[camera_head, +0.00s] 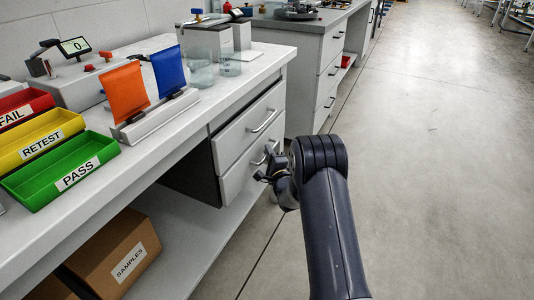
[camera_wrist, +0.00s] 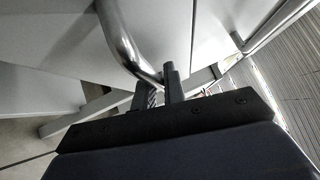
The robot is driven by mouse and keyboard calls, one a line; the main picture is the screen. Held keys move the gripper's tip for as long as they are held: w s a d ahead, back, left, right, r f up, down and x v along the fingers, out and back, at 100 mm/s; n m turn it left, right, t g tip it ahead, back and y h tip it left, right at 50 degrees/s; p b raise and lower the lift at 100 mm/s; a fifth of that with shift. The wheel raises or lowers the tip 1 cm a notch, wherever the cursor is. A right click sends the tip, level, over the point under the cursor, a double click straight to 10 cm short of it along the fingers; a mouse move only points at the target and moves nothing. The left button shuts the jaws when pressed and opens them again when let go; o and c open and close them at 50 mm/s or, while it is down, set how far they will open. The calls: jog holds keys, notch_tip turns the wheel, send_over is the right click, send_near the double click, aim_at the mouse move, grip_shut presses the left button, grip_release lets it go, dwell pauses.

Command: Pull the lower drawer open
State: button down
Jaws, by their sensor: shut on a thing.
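The lower drawer (camera_head: 238,180) is the lower of two grey fronts under the white bench. Its front looks about level with the upper one; I cannot tell whether there is a small gap. My gripper (camera_head: 268,172) is at the lower drawer's front and partly hides its metal handle (camera_head: 258,160). In the wrist view, the curved silver handle (camera_wrist: 124,42) runs down to the two dark fingers of my gripper (camera_wrist: 160,88). The fingers are shut on the handle near its end.
The upper drawer (camera_head: 240,132) is closed above. Red, yellow and green trays (camera_head: 68,175), flags and glass beakers stand on the bench (camera_head: 180,128). A cardboard box (camera_head: 115,250) sits on the lower shelf. The floor (camera_head: 430,150) to the right is clear.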

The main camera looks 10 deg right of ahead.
jog(key=s+d, duration=0.7)
jog(key=d, duration=0.3)
jog(key=s+d, duration=0.8)
jog(key=d, duration=0.3)
jog(key=shift+b, duration=0.35)
jog(key=shift+s, duration=0.1)
jog(key=c, duration=1.8)
grip_release()
jog(key=shift+o, duration=0.2)
jog(key=s+d+f+p, duration=0.1)
jog(key=s+p, duration=0.1)
jog(key=s, duration=0.8)
jog(key=shift+s+d+f+p, duration=0.25)
jog(key=shift+s+f+p, duration=0.05)
jog(key=w+a+r+b, duration=0.1)
jog(key=w+b, duration=0.1)
jog(key=w, duration=0.8)
jog(key=shift+w+a+r+b, duration=0.3)
jog(key=shift+w+a, duration=0.1)
